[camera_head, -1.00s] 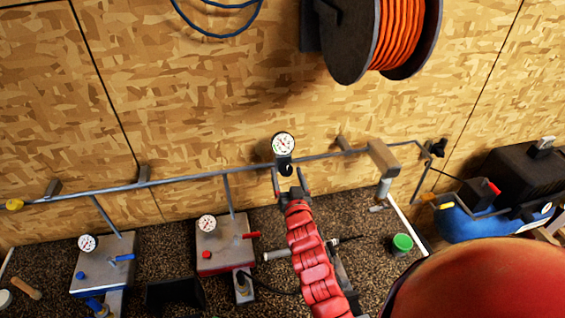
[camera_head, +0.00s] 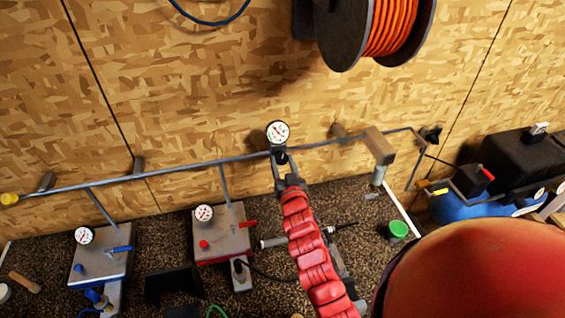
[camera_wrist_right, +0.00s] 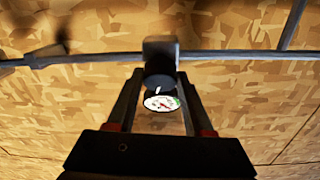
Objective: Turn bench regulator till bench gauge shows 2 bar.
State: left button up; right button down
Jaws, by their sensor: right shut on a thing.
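The bench gauge (camera_head: 278,132) is a round white dial with a needle, mounted on the grey pipe at the wall. It also shows in the wrist view (camera_wrist_right: 162,103), tilted. Its number is too small to read. The bench regulator (camera_head: 282,158) is a small dark knob just below the gauge. In the wrist view the knob (camera_wrist_right: 158,80) sits between the fingers. My right gripper (camera_head: 283,170) reaches up from below and is shut on the knob, partly hiding it. My left gripper is not in view.
The grey pipe (camera_head: 215,163) runs along the wall. Two blocks, one blue-trimmed (camera_head: 100,262) and one red-trimmed (camera_head: 222,236), stand on the bench with their own gauges. A green-lidded pot (camera_head: 397,229) and a blue tank (camera_head: 465,208) are at right. An orange hose reel (camera_head: 395,30) hangs above.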

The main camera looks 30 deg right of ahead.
jog(key=shift+n, duration=0.4)
jog(key=shift+d+n+y+b, duration=0.1)
jog(key=shift+n+y+b, duration=0.2)
jog(key=shift+n+y, duration=0.65)
jog(key=n+y, duration=0.1)
jog(key=n, duration=0.2)
jog(key=n+y, duration=0.1)
jog(key=n, duration=0.2)
jog(key=shift+d, duration=0.2)
jog(key=shift+n+y+p, duration=0.35)
jog(key=shift+n+y, duration=0.6)
jog(key=shift+n, duration=0.5)
jog(key=shift+r+n, duration=0.1)
jog(key=shift+n, duration=0.2)
jog(key=shift+c, duration=1.4)
grip_release()
jog(key=shift+s, duration=0.1)
